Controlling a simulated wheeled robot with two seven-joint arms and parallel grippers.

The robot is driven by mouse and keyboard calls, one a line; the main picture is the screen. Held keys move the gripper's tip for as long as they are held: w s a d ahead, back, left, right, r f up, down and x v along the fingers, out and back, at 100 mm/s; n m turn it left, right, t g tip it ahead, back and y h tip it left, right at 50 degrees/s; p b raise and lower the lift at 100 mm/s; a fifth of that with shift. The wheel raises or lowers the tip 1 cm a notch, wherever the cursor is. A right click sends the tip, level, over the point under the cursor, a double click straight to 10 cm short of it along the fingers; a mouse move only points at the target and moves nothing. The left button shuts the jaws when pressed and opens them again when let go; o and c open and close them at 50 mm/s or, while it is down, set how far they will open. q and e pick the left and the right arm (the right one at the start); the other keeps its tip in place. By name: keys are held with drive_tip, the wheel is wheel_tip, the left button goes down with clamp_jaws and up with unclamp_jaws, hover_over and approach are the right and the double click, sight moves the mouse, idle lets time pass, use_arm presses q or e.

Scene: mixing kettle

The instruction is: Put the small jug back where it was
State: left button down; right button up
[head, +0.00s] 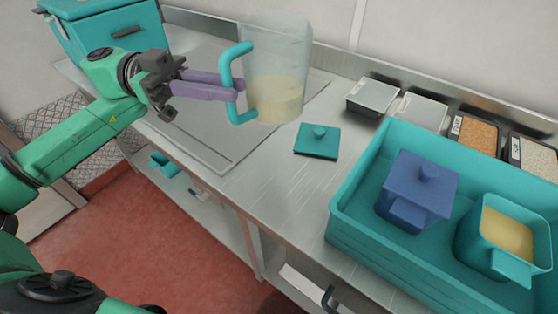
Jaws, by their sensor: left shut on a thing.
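A clear jug (278,60) with a teal handle (235,75) and pale yellow liquid in its lower part is upright at the back of the steel counter, over a flat grey plate (210,140). My left gripper (238,88) comes from the left, its purple fingers shut on the jug's handle. I cannot tell whether the jug's base touches the plate or is slightly above it. My right gripper is not in view.
A teal crate (345,215) at the right holds a blue lidded container (420,185) and an open teal container (490,252) with yellow contents. Several steel trays (372,97) line the back wall. A teal box (110,30) stands at the back left. The counter's front middle is clear.

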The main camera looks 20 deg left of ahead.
use_arm(q)
drive_tip(key=shift+t, duration=0.4)
drive_tip(key=f+b, duration=0.3)
drive_tip(key=f, duration=0.3)
drive_tip(key=f+b, duration=0.3)
drive_tip(key=f, duration=0.4)
drive_tip(key=f+b, duration=0.3)
drive_tip(key=f, duration=0.4)
drive_tip(key=shift+s, duration=0.4)
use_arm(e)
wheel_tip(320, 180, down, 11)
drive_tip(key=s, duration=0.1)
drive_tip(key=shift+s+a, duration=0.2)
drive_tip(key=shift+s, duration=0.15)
use_arm(q)
drive_tip(key=shift+f, duration=0.1)
drive_tip(key=c, duration=1.2)
unclamp_jaws()
drive_tip(key=shift+f, duration=0.15)
drive_tip(key=o, duration=0.4)
drive_tip(key=shift+c, duration=0.2)
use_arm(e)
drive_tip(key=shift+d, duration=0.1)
